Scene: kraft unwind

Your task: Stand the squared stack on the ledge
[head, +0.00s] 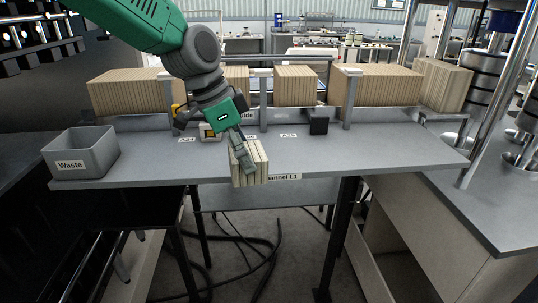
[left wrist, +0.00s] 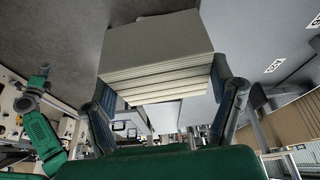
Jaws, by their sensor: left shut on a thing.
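My left gripper (head: 240,150) is shut on a small squared stack (head: 249,170) of tan sheets, near the front edge of the grey ledge (head: 340,160). In the left wrist view the stack (left wrist: 155,65) sits between the two fingers, its layered edges facing the camera. The sheets look even. I cannot tell whether the stack touches the ledge.
Larger tan stacks (head: 375,85) stand in a row behind the ledge, separated by upright posts (head: 348,98). A grey bin labelled Waste (head: 80,153) stands at the left end. A small black block (head: 318,122) is at the back. The ledge's right part is clear.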

